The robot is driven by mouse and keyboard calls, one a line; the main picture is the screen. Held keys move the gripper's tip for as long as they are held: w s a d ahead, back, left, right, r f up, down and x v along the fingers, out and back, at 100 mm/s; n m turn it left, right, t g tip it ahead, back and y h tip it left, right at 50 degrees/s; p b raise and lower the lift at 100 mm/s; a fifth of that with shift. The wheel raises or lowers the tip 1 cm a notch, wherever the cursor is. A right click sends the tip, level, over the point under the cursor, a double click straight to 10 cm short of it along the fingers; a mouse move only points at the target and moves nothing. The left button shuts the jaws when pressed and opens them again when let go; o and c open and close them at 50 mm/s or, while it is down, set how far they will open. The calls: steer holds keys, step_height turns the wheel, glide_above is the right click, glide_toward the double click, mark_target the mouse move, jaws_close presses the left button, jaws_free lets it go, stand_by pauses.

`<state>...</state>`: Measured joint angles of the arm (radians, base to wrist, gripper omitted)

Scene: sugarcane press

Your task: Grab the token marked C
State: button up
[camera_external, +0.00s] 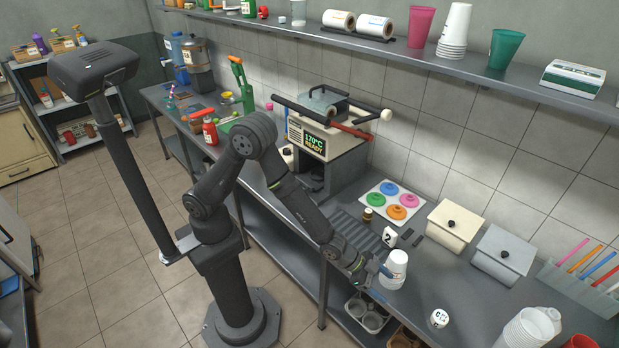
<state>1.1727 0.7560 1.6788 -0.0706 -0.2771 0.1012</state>
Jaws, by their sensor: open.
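A small white round token (439,318) with a dark mark on it sits on the grey counter, near its front edge at the lower right. The mark looks like a C but is too small to read for sure. My gripper (381,283) is open, low over the counter's front edge, to the left of and apart from this token. A white cup (397,264) stands right by my fingertips. I cannot tell whether the fingers touch the cup. A white piece marked 2 (389,237) stands farther back.
Stacked clear cups (528,328) stand to the right of the token. A cream box (455,225) and a grey box (503,252) stand behind, near the wall. A tray of coloured lids (374,187) and a press (325,145) are farther left. The counter around the token is clear.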

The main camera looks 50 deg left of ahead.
steer(key=w+d+r+g+y, duration=0.1)
steer(key=w+d+r+y, duration=0.1)
steer(key=w+d, duration=0.35)
steer(key=m+g+y, duration=0.2)
steer(key=y, duration=0.2)
glide_toward(439, 316)
steer(key=x, duration=0.9)
steer(key=shift+f, duration=0.3)
steer(key=c, duration=1.1)
